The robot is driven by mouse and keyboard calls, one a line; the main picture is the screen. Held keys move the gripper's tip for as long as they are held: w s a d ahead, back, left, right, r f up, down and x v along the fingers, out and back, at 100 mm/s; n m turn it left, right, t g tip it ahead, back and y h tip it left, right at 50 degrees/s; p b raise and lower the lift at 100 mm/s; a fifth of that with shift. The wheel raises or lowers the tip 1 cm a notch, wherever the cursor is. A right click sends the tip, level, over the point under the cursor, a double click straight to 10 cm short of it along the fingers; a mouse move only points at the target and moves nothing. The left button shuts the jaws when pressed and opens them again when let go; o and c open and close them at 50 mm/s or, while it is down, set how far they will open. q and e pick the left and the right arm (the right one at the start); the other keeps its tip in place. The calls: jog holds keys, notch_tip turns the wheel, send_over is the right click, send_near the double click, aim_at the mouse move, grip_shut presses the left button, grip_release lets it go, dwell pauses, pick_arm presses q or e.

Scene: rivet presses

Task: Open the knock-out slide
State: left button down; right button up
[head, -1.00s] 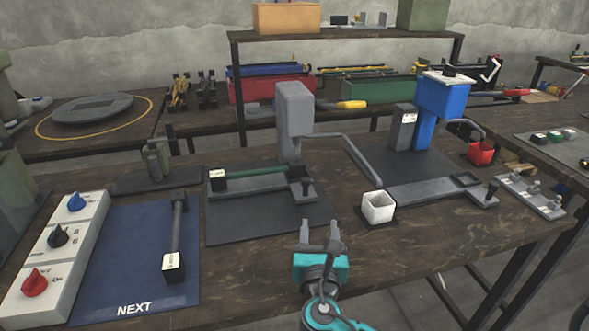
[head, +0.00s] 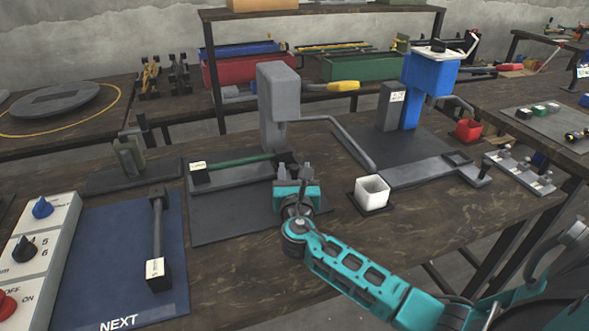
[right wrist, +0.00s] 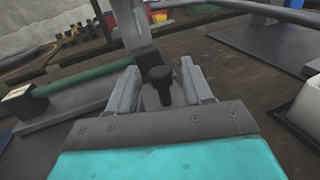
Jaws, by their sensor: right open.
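My right gripper (head: 294,176) is over the front right end of the grey press's base. In the right wrist view the open fingers (right wrist: 159,85) stand on either side of a black knob (right wrist: 158,80), not closed on it. The knob is hidden behind the gripper in the head view. A grey slide bar carrying a green rod (head: 243,163) runs leftward from there to a black block with a white label (head: 199,172). The grey press (head: 279,100) rises behind it. The second slide, a grey bar (head: 430,172), lies by the blue press (head: 428,78). My left gripper is out of view.
A white square cup (head: 371,192) stands just right of my gripper. The press's grey lever (head: 335,128) slants down behind it. A blue mat (head: 110,270) with a labelled dark bar lies left. The table front is clear.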

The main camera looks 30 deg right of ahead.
jog(key=shift+x, duration=1.05)
grip_shut()
